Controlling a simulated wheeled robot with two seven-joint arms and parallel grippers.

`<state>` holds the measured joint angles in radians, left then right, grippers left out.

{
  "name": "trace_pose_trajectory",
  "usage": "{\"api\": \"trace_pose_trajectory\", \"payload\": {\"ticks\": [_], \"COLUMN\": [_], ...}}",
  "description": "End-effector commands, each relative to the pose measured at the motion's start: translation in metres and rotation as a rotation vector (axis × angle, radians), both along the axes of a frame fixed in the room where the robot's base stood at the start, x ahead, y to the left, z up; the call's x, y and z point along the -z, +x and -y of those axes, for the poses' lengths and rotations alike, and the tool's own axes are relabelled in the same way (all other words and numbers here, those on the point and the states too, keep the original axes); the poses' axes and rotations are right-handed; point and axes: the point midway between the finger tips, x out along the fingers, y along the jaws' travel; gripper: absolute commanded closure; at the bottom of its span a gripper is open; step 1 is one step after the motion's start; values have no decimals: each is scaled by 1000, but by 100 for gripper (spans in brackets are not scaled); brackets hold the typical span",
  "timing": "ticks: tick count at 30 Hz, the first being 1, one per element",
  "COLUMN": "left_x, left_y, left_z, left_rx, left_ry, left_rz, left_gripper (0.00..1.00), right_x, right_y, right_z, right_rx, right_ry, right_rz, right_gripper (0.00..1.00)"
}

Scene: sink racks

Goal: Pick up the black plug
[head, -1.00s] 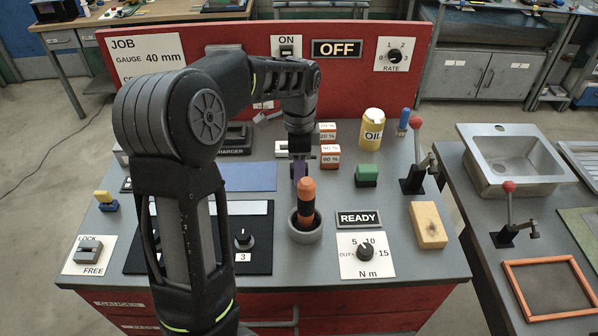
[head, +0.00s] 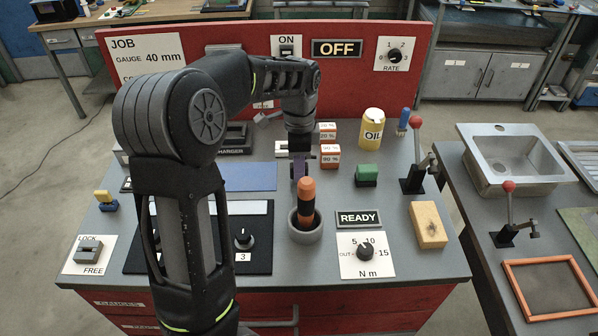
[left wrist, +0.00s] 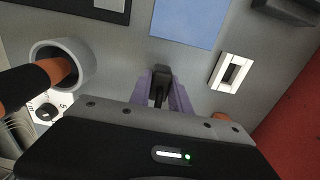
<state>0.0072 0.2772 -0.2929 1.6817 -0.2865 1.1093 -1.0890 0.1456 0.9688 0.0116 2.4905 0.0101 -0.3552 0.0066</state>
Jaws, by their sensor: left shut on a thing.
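The black plug (left wrist: 160,84) shows in the left wrist view between the purple fingers of my left gripper (left wrist: 163,92). The gripper is shut on it, and my gripper body hides the lower part of that view. In the head view my left gripper (head: 299,172) points down over the grey bench, just behind the grey cup; I cannot make out the plug there. My right gripper is not in view.
A grey cup (head: 291,232) with an orange-and-black tool (head: 306,196) stands close in front of my left gripper. A white-framed socket (left wrist: 231,72) lies to the right in the wrist view. A green block (head: 366,174), an oil can (head: 373,126) and a red-knobbed lever (head: 416,152) stand to the right.

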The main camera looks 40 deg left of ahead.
Motion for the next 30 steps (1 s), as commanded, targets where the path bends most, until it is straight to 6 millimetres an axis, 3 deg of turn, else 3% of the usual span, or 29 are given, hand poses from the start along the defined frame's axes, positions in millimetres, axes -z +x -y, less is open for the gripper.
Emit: {"api": "trace_pose_trajectory", "payload": {"ticks": [11, 24, 30], "left_x": [-8, -86, -100], "left_y": [1, 1, 0], "left_z": [0, 0, 0], "left_rx": [0, 0, 0], "left_ry": [0, 1, 1], "left_rz": [4, 3, 1], "left_gripper": [100, 100, 100], "right_x": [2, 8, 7], "right_y": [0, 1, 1], "right_z": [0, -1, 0], "right_rx": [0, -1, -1], "right_ry": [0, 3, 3], "right_rz": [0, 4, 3], "right_gripper": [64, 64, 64]}}
